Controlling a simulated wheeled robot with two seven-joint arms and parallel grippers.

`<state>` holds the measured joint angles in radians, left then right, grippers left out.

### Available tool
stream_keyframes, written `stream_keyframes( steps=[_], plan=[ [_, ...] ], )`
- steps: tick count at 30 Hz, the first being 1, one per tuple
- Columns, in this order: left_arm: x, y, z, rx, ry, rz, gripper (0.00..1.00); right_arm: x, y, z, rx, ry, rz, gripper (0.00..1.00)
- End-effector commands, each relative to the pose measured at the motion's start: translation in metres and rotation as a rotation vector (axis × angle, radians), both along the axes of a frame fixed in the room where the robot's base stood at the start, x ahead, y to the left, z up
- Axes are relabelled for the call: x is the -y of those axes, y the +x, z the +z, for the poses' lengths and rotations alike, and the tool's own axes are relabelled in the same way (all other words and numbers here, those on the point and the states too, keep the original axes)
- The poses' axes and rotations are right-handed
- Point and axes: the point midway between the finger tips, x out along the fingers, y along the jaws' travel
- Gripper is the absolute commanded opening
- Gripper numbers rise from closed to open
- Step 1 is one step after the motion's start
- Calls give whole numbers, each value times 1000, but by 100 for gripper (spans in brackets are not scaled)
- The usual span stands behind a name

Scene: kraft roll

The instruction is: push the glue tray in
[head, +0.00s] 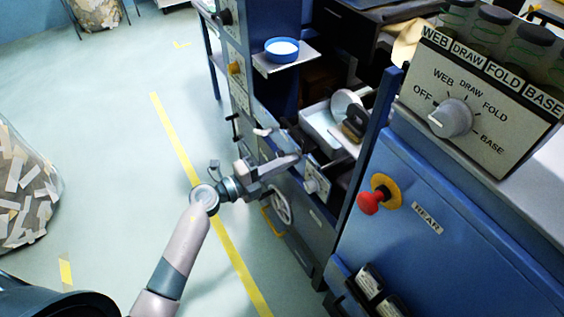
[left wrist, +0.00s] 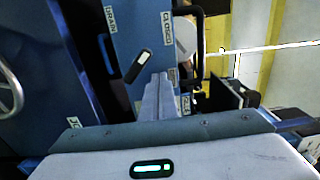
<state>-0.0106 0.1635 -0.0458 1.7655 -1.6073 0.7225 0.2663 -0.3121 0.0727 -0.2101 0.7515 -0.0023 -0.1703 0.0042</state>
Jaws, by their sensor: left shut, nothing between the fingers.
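A pale open tray (head: 318,122), which looks like the glue tray, sticks out of the blue machine in the head view. A round pale roller or disc (head: 345,102) and a dark part sit in or over it. I cannot tell how far out the tray is. My left gripper (head: 297,158) is shut and empty, in front of the machine and below the tray. In the left wrist view its shut fingers (left wrist: 163,80) point at a blue panel (left wrist: 130,30) labelled DRAIN and CLOSED, beside a black-and-white lever (left wrist: 138,65). Contact is unclear. My right gripper is out of view.
A blue bowl (head: 282,48) stands on a small shelf (head: 300,62) above. A handwheel (head: 281,205) is low on the machine. At right is a blue cabinet with a selector knob (head: 450,118) and red button (head: 370,203). The floor at left is mostly clear.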

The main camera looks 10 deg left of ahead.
Motion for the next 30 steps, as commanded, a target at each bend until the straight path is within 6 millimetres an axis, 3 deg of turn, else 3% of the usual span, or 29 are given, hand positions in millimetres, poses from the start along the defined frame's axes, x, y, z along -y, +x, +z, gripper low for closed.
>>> stream_keyframes(
  steps=[11, 17, 24, 30],
  plan=[
    [2, 2, 1, 1, -1, 0, 0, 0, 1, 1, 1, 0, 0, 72],
    [18, 18, 3, 1, -1, -1, 0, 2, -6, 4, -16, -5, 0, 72],
    [58, 59, 4, 2, -1, -1, 0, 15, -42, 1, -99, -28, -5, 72],
    [102, 103, 1, 2, -1, -1, 0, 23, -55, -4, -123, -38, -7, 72]
  ],
)
